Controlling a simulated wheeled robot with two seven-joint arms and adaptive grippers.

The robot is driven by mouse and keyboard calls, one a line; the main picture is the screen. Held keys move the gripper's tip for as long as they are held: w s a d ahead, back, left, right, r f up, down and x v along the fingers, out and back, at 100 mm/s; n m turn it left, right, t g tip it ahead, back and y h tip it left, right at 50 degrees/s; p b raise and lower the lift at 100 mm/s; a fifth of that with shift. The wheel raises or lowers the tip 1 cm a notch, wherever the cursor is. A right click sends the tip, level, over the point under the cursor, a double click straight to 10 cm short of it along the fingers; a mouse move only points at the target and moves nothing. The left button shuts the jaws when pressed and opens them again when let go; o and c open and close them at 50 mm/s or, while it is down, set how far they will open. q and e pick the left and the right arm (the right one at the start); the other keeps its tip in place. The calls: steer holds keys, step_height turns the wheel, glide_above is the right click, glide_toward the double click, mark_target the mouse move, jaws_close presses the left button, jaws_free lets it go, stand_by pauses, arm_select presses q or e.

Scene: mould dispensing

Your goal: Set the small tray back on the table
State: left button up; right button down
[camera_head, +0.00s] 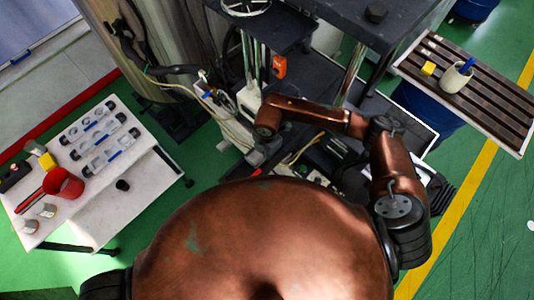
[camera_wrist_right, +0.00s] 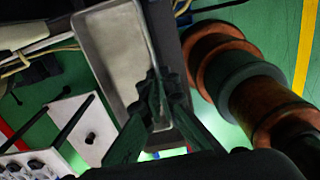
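The small tray (camera_wrist_right: 115,60) is a grey, shallow, long metal tray with a raised rim. It fills the upper middle of the right wrist view and looks tilted. My right gripper (camera_wrist_right: 160,92) has its dark fingers together on the tray's right-hand rim. In the head view my right arm bends back to the left, and the right gripper (camera_head: 260,152) is low by the machine; the tray is hard to make out there. The white table (camera_head: 110,208) stands at the left, apart from the gripper. My left gripper is not in view.
On the white table are a red mug (camera_head: 64,185), metal moulds with blue parts (camera_head: 100,137), small cups (camera_head: 46,210) and a black knob (camera_head: 122,185). The machine (camera_head: 300,80) stands behind the gripper. A slatted table (camera_head: 490,90) is at right.

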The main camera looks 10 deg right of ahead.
step_height(320, 180, down, 2)
steer(key=shift+f+b, duration=0.1)
steer(key=shift+b, duration=0.5)
steer(key=shift+f+b, duration=0.65)
steer(key=shift+f, duration=0.15)
steer(key=shift+f, duration=0.25)
steer(key=c, duration=2.1)
jaws_free()
step_height(320, 180, up, 12)
steer(key=shift+r, duration=0.1)
